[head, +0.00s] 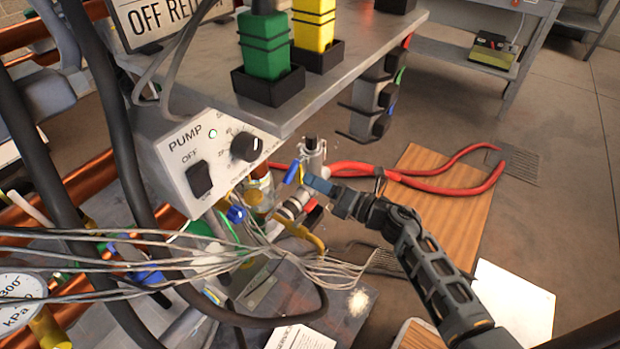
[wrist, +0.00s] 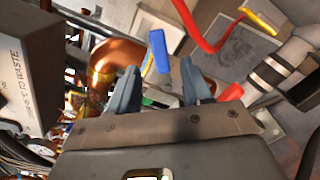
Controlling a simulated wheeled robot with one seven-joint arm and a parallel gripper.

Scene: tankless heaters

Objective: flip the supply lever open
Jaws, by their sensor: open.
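A blue lever (head: 292,171) sits on the metal valve body (head: 312,155) below the shelf edge; no label marking it as supply is readable. My gripper (head: 318,184) is just to its right in the head view. In the wrist view the blue lever (wrist: 158,52) stands just beyond the gap between the two fingertips of my gripper (wrist: 158,78). The fingers are spread and hold nothing. I cannot tell whether they touch the lever. A yellow lever (head: 312,238) is lower on the pipework.
The pump box (head: 215,160) and a bundle of loose wires (head: 190,260) crowd the left. The shelf (head: 340,85) with green and yellow bottles overhangs the valve. A copper cylinder (wrist: 112,62) is near my left finger.

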